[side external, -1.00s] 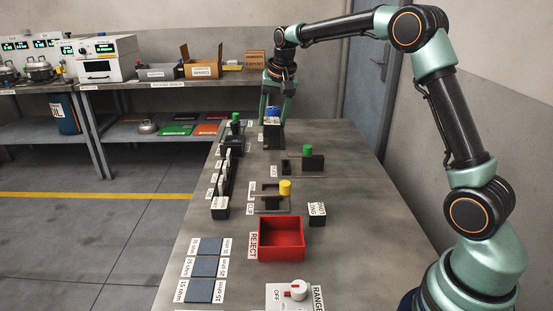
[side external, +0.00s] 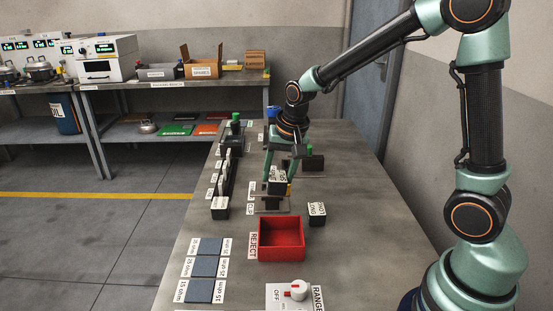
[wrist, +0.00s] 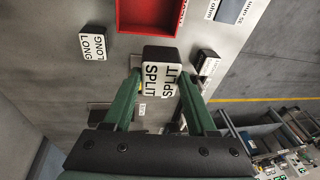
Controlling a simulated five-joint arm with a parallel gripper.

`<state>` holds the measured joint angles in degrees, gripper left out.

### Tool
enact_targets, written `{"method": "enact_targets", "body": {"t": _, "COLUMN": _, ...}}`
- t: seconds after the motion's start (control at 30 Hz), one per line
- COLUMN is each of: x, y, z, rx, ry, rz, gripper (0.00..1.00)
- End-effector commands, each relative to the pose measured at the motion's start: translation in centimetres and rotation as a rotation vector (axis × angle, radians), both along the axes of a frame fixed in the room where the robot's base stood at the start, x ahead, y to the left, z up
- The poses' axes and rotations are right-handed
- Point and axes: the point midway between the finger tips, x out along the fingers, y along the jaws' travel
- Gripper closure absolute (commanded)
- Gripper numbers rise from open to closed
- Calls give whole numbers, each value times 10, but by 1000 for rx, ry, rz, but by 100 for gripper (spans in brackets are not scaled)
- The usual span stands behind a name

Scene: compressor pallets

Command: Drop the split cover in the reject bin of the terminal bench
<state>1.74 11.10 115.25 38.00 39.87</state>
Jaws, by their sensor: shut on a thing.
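The split cover (wrist: 160,72) is a dark block with white labels reading SPLIT, held between the two green fingers of my gripper (wrist: 162,92) in the wrist view. In the side view my gripper (side external: 278,172) is shut on the cover (side external: 277,187) and holds it above the bench, behind the reject bin. The reject bin (side external: 281,256) is an open, empty red box with a REJECT label at its left. It also shows at the top of the wrist view (wrist: 150,28), beyond the cover.
A block labelled LONG (side external: 317,214) stands right of and behind the bin. A row of labelled dark blocks (side external: 221,207) stands at the left. A range switch (side external: 293,293) is in front of the bin.

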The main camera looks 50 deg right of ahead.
Motion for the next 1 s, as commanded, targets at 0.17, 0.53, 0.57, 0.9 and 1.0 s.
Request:
{"method": "enact_targets", "body": {"t": 0.17, "x": -33, "y": 15, "z": -17, "rx": 9, "ry": 1, "rz": 3, "gripper": 100}}
{"method": "enact_targets", "body": {"t": 0.53, "x": -51, "y": 21, "z": -38, "rx": 13, "ry": 4, "rz": 4, "gripper": 100}}
{"method": "enact_targets", "body": {"t": 0.57, "x": -51, "y": 21, "z": -42, "rx": 14, "ry": 6, "rz": 4, "gripper": 100}}
{"method": "enact_targets", "body": {"t": 0.9, "x": -51, "y": 21, "z": -77, "rx": 13, "ry": 7, "rz": 4, "gripper": 100}}
{"method": "enact_targets", "body": {"t": 1.0, "x": -50, "y": 21, "z": -83, "rx": 13, "ry": 4, "rz": 4, "gripper": 100}}
